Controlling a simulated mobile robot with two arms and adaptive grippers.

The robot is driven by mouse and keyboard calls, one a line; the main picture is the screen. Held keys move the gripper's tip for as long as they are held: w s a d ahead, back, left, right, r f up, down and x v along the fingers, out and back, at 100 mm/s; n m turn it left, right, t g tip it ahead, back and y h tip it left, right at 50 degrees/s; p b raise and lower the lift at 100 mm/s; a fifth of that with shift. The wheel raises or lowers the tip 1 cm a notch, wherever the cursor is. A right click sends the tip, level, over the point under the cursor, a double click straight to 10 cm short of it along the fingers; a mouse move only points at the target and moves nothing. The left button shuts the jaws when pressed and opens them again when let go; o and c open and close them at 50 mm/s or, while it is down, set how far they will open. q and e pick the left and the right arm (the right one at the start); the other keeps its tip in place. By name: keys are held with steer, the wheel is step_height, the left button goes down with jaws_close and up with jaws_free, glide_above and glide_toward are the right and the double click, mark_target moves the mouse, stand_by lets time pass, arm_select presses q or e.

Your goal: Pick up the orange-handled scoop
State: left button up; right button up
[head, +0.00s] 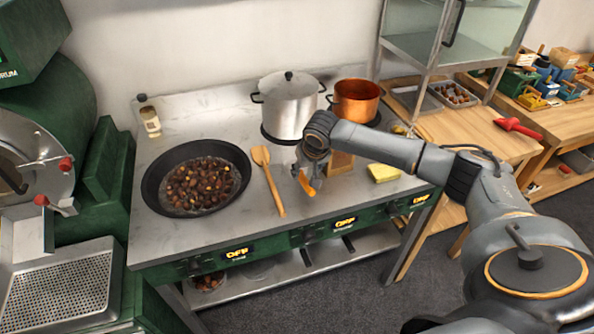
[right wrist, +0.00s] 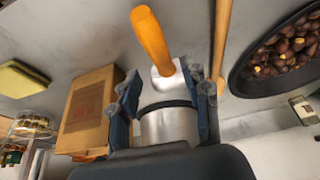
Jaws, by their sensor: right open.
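The orange-handled scoop (head: 307,184) lies on the steel worktop between the wooden spoon and a brown box, mostly hidden by my right gripper in the head view. In the right wrist view its orange handle (right wrist: 152,42) points away from the gripper, and its pale metal part (right wrist: 165,84) shows between the fingers. My right gripper (head: 308,165) is open over the scoop; its two fingers (right wrist: 166,98) stand on either side of the metal part with gaps showing. Whether they touch it cannot be told. My left gripper is not in view.
A wooden spoon (head: 272,188) and a dark pan (head: 150,190) of chestnuts lie to the left. The brown box (right wrist: 90,112) and a yellow sponge (head: 383,173) are to the right. A steel pot (head: 288,105) and copper pot (head: 357,98) stand behind. The front worktop is clear.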

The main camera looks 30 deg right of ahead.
mark_target(303, 177)
steer(key=shift+a+p+x, duration=0.2)
steer(key=shift+p+x, duration=0.5)
steer(key=shift+x, duration=1.9)
steer(key=shift+w, duration=0.1)
steer(key=shift+c, duration=0.2)
jaws_close()
